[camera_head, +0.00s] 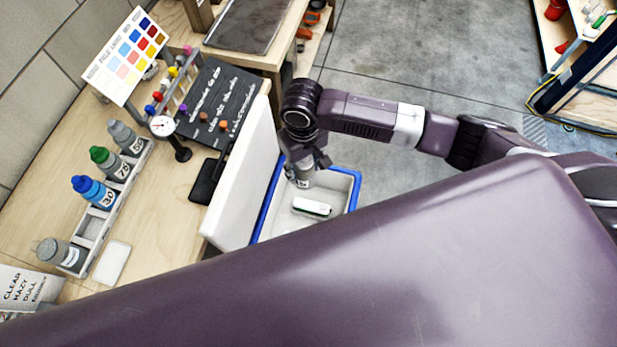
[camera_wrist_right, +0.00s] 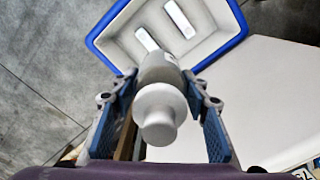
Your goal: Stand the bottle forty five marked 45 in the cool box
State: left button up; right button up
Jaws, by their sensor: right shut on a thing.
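My right gripper (camera_head: 306,162) is shut on a pale grey bottle (camera_head: 304,182), seen largely hidden by the fingers in the head view. Its label is too small to read surely. In the right wrist view the bottle (camera_wrist_right: 155,72) sits between the two blue-padded fingers of the gripper (camera_wrist_right: 168,120), its cap toward the camera. The cool box (camera_head: 356,188), white inside with a blue rim, is under the gripper; its rim also shows in the right wrist view (camera_wrist_right: 100,58). I cannot tell whether the bottle touches its floor. My left gripper is not in view.
A white pack (camera_head: 312,207) lies in the cool box; two white pieces show there in the right wrist view. The white lid (camera_head: 246,170) stands open at left. A bench rack (camera_head: 88,228) holds several bottles, with an empty place before the blue one (camera_head: 93,191).

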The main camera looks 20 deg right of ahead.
pick_arm(q)
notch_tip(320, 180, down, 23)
jog(key=b, duration=2.3)
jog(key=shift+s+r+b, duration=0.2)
jog(key=shift+b, duration=0.2)
pick_arm(e)
jog(key=shift+n, duration=0.9)
jog(key=shift+s+a+f, duration=0.15)
jog(key=shift+s+f, duration=0.45)
jog(key=shift+f, duration=4.85)
jog(key=shift+s+a+f, duration=0.15)
jog(key=shift+s+f, duration=0.45)
jog(key=shift+f, duration=4.8)
jog(key=shift+s+a+f, duration=0.15)
jog(key=shift+s+f, duration=0.45)
jog(key=shift+f, duration=4.85)
jog(key=o, duration=1.9)
jog(key=shift+d, duration=0.1)
pick_arm(q)
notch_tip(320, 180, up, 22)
jog(key=p, duration=2.2)
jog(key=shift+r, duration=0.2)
pick_arm(e)
notch_tip(320, 180, up, 20)
